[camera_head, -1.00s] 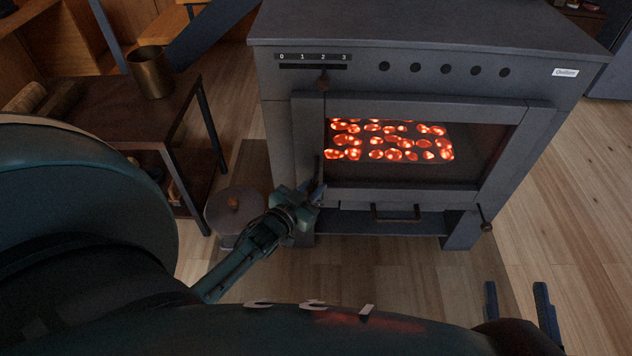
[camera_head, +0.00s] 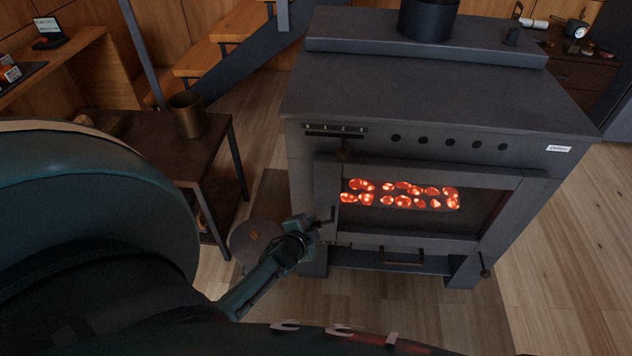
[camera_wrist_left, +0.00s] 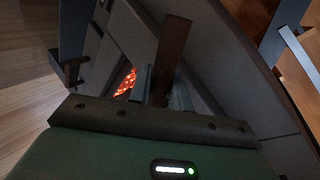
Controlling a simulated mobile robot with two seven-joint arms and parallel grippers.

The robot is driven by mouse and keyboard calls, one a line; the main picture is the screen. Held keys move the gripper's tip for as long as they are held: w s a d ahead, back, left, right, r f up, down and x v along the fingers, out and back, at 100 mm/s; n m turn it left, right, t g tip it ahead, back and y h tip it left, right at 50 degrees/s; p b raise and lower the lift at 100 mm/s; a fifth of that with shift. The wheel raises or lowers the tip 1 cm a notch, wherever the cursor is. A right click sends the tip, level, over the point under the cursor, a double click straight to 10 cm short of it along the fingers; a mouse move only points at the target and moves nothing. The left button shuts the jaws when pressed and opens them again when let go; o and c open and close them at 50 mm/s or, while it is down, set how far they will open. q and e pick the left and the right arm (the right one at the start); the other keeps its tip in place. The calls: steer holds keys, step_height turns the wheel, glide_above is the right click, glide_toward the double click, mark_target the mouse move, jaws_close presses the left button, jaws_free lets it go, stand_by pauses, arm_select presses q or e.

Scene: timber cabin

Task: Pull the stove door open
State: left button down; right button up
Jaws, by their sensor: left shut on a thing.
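The dark grey stove (camera_head: 440,100) stands in the middle of the head view. Its framed door (camera_head: 430,243) has a window with glowing red coals behind it; the door looks closed or nearly so, and I cannot tell if there is a small gap. My left gripper (camera_head: 325,222) is at the door's left edge. In the wrist view my left gripper (camera_wrist_left: 163,90) is shut on the brown door handle (camera_wrist_left: 173,50), which stands between the fingers. In the head view the gripper hides much of the handle. My right gripper is not in view.
A side table (camera_head: 150,140) with a brass pot (camera_head: 187,115) stands left of the stove. A round lidded pot (camera_head: 255,240) is on the floor beside my left gripper. Stairs (camera_head: 225,45) rise behind. The wooden floor (camera_head: 430,300) in front of the stove is clear.

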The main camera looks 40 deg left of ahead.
arm_select(q)
steer(key=shift+s+a+r+m+g+y+p, duration=0.1)
steer(key=shift+a+r+m+g+y+p, duration=0.15)
steer(key=shift+r+m+g+y+p, duration=0.35)
steer(key=shift+a+r+m+y, duration=0.1)
steer(key=shift+r+m+y, duration=0.4)
steer(key=shift+m, duration=0.1)
steer(key=shift+g, duration=0.4)
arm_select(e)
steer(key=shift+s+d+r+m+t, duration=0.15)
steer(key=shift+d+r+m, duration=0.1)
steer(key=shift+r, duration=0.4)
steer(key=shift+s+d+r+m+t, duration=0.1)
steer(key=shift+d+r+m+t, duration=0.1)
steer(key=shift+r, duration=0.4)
arm_select(q)
steer(key=shift+s+r, duration=0.1)
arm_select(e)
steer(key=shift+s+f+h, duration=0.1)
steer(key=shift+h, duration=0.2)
